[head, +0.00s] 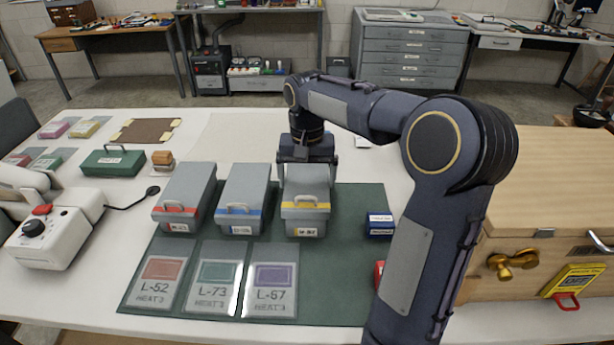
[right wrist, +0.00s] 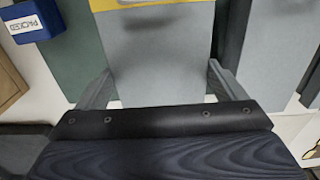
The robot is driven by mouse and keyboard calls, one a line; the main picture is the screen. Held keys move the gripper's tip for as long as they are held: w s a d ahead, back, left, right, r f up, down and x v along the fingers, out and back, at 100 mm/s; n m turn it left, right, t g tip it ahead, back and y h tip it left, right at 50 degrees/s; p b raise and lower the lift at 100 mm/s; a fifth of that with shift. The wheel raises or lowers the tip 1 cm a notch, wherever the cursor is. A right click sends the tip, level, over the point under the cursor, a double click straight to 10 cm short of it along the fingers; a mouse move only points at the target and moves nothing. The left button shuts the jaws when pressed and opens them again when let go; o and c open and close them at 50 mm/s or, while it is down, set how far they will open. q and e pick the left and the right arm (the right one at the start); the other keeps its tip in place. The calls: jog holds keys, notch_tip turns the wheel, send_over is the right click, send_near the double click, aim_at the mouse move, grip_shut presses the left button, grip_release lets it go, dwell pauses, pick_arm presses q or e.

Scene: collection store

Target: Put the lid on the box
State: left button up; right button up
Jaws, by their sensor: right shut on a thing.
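A grey box with a yellow stripe (head: 305,222) stands on the green mat, its front label facing me. A grey lid (head: 307,181) lies over its top; I cannot tell whether it is fully seated. My right gripper (head: 307,164) is at the far end of this box, its fingers on either side of the lid. In the right wrist view, the grey lid (right wrist: 157,55) sits between the two fingers of the right gripper (right wrist: 163,82), with yellow at the top. A red-striped box (head: 185,195) and a blue-striped box (head: 243,195) stand to the left, both covered. My left gripper is out of view.
Bagged cards lie on the front of the green mat (head: 148,300). A small blue box (head: 379,225) stands right of the yellow-striped box. A wooden crate (head: 545,190) is at the right, a white device (head: 55,235) at the left. The table behind the boxes is mostly clear.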

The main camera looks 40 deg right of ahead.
jog(key=shift+f+b, duration=0.4)
jog(key=shift+f, duration=0.65)
dwell(0.6)
jog(key=o, duration=0.7)
jog(key=shift+r+p, duration=0.5)
jog(key=shift+r, duration=3.45)
jog(key=shift+n+t+y, duration=0.5)
jog(key=shift+n+t, duration=0.3)
jog(key=shift+n, duration=0.1)
jog(key=s+a, duration=0.1)
jog(key=s, duration=0.1)
jog(key=s+a, duration=0.1)
jog(key=s+a+r+p, duration=0.1)
jog(key=s+a, duration=0.1)
jog(key=shift+s+r, duration=0.1)
jog(key=shift+s, duration=0.2)
jog(key=s+a+f+n+t+y, duration=0.1)
jog(key=s+a+f+n+t, duration=0.1)
jog(key=s+a, duration=0.4)
jog(key=s+a+f+n+t+y+p, duration=0.1)
jog(key=s+a+f, duration=0.3)
jog(key=s, duration=0.5)
jog(key=shift+a+f+n+t+y+p, duration=0.4)
jog(key=shift+a+n, duration=0.4)
jog(key=shift+a, duration=0.45)
